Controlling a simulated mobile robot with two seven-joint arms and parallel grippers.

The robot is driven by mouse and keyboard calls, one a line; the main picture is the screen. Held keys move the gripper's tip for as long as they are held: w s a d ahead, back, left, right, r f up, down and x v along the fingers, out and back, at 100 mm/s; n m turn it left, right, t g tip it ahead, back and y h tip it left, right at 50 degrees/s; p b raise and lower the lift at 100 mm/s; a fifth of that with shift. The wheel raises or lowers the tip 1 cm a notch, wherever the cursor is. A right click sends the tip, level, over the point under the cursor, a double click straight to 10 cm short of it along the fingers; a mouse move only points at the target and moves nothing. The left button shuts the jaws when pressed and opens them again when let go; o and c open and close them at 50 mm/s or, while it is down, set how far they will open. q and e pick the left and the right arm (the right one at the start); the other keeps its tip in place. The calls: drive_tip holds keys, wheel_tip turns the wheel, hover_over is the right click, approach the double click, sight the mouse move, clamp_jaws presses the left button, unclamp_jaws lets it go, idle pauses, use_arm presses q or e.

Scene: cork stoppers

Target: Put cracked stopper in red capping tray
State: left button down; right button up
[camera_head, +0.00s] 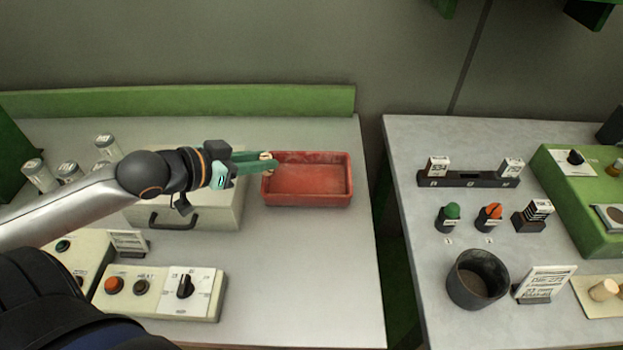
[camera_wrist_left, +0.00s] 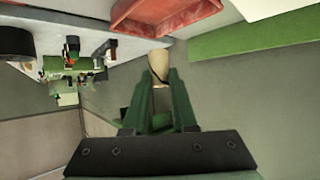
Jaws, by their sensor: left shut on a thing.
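The red capping tray (camera_head: 310,199) sits on the left table near its back right; its red side also shows at the top of the left wrist view (camera_wrist_left: 135,22). My left gripper (camera_head: 262,158) reaches in from the left, its green fingertips at the tray's back left corner. It is shut on a pale cork stopper (camera_wrist_left: 161,68), which has a dark line on its side. In the head view only a small bit of the stopper (camera_head: 267,155) shows at the fingertips. The visible inside of the tray looks empty. My right gripper is out of view.
A pale case (camera_head: 222,215) with a dark handle stands left of the tray, under my left arm. Glass jars (camera_head: 69,172) stand farther left. Control boxes (camera_head: 150,305) sit in front. A gap separates the right table, where another cork (camera_head: 603,289) lies on a board.

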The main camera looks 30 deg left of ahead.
use_arm(q)
drive_tip(key=x, duration=0.5)
drive_tip(key=f+x, duration=0.1)
drive_tip(key=x, duration=0.4)
drive_tip(key=s+d+b+x, duration=0.1)
drive_tip(key=x, duration=0.4)
drive_tip(key=shift+f, duration=0.15)
drive_tip(key=shift+w+d+f, duration=0.15)
drive_tip(key=shift+w+f, duration=0.1)
drive_tip(key=shift+f, duration=0.2)
drive_tip(key=shift+w+f, duration=0.1)
drive_tip(key=shift+f, duration=1.6)
drive_tip(key=c, duration=0.7)
unclamp_jaws()
drive_tip(key=shift+f, duration=0.1)
